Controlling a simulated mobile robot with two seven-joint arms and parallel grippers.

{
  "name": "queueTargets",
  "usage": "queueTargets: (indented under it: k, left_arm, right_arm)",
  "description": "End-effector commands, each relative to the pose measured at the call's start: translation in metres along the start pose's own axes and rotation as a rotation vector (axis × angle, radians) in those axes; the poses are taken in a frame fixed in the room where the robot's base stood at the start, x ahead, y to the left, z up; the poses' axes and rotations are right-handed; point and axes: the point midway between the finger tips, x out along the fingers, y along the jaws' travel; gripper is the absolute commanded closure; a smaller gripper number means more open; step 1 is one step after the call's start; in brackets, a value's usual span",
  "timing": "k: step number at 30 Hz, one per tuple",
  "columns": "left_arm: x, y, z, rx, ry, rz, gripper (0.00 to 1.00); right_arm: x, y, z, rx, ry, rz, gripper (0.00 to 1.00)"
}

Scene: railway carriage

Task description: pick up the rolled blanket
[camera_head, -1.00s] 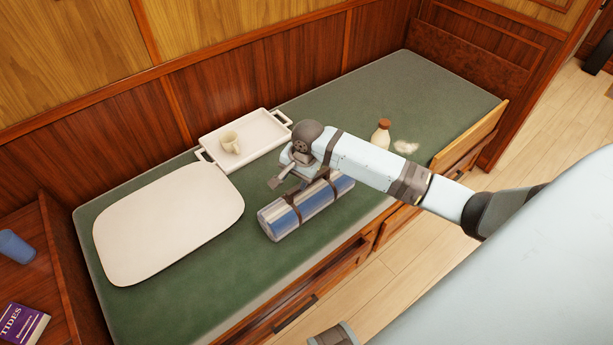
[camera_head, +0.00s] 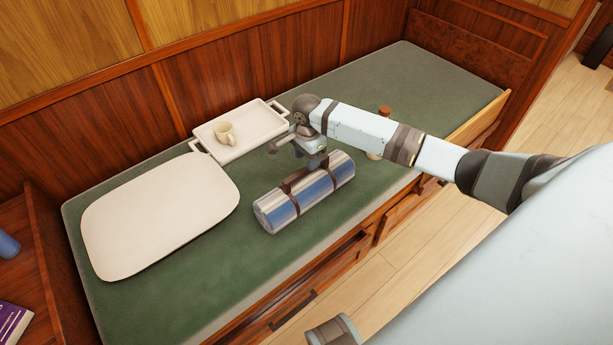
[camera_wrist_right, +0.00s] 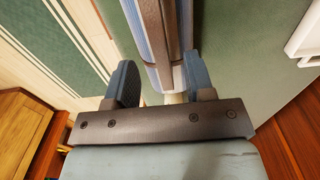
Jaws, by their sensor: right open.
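The rolled blanket (camera_head: 318,187) is striped blue and silver-grey with dark brown straps. It lies on the green berth near its front edge. My right gripper (camera_head: 303,154) is open, at the far side of the roll near its middle in the head view. In the right wrist view the blanket (camera_wrist_right: 154,40) and a strap (camera_wrist_right: 178,40) run up from between the two spread fingers of the right gripper (camera_wrist_right: 160,84). I cannot tell whether the fingers touch it. My left gripper does not show.
A white pillow (camera_head: 160,215) lies at the left of the green berth (camera_head: 225,270). A white tray (camera_head: 262,128) with a cup (camera_head: 224,133) stands by the wall. A bottle with a brown cap (camera_head: 384,110) is mostly hidden behind my right arm. A raised wooden board (camera_head: 478,125) edges the berth at right.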

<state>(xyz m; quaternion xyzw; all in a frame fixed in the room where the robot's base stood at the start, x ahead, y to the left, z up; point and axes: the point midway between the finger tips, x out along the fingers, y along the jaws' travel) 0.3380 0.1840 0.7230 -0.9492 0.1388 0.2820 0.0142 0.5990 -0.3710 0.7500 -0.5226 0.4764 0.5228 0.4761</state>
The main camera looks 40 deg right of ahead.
Motion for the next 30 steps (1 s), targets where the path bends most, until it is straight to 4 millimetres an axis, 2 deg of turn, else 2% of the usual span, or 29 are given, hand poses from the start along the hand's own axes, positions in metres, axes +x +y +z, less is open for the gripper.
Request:
queueTargets:
  k: [10,17,18,24,30]
  left_arm:
    - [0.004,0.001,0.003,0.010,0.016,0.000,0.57]
    - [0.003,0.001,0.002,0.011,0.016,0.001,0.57]
    - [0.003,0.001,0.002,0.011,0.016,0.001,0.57]
    - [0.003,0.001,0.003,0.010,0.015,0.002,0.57]
    - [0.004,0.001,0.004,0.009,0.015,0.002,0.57]
  right_arm:
    - [0.046,0.001,0.003,-0.001,0.001,0.000,0.51]
    - [0.050,0.001,0.003,-0.002,0.001,-0.001,0.51]
    - [0.050,0.001,0.003,-0.002,0.001,-0.001,0.53]
    - [0.050,0.001,0.003,-0.002,0.001,-0.001,0.99]
    - [0.050,0.001,0.003,-0.002,0.001,-0.001,1.00]
